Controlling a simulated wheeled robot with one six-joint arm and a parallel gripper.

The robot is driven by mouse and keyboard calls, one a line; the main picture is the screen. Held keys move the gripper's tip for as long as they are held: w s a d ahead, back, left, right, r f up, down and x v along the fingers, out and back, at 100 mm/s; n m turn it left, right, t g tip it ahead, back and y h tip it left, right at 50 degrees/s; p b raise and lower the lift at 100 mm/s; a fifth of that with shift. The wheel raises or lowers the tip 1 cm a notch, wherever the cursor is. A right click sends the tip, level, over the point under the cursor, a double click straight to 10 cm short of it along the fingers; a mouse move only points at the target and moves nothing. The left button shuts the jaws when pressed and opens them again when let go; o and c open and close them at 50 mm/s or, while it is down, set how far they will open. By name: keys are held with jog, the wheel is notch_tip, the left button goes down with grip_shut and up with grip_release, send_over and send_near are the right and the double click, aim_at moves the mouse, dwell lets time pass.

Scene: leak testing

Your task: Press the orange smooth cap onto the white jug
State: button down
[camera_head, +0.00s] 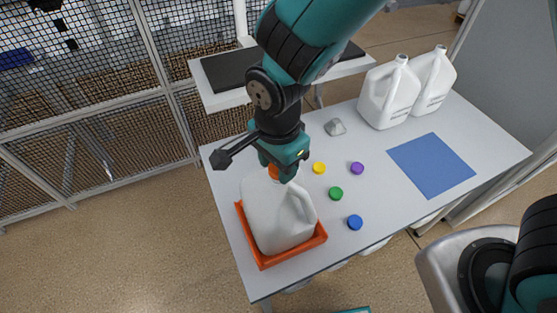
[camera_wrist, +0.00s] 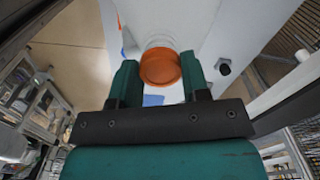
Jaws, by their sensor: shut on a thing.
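The white jug (camera_head: 272,215) stands in an orange tray (camera_head: 262,264) at the front left of the table. My gripper (camera_head: 280,168) is over the jug's neck, shut on the orange cap (camera_head: 274,171). In the wrist view the orange cap (camera_wrist: 160,66) sits between the two teal fingers of my gripper (camera_wrist: 160,80). The cap is at the top of the jug's neck; the fingers hide part of it, and I cannot tell whether it is seated or just above the neck.
Yellow (camera_head: 319,168), purple (camera_head: 357,168), green (camera_head: 336,193) and blue (camera_head: 355,222) caps lie on the table right of the jug. A grey object (camera_head: 335,127) lies behind them. White jugs (camera_head: 390,95) stand at the back right, near a blue mat (camera_head: 431,166).

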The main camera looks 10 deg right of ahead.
jog(key=shift+f+b, duration=0.45)
jog(key=shift+f, duration=0.3)
jog(key=c, duration=0.5)
grip_release()
jog(key=shift+r, duration=0.15)
notch_tip(320, 180, up, 16)
jog(key=b, duration=0.3)
jog(key=s+d+f+n+y+b, duration=0.1)
jog(key=s+d+f+n+b, duration=0.1)
jog(key=n, duration=0.4)
jog(key=s+d+f+n+y+b, duration=0.1)
jog(key=s+d+f+n+b, duration=0.1)
jog(key=n, duration=0.4)
jog(key=s+d+f+n+y+b, duration=0.2)
jog(key=s+d+f+n, duration=0.1)
jog(key=s+d+n, duration=0.3)
jog(key=shift+d+f, duration=0.1)
jog(key=shift+f, duration=0.05)
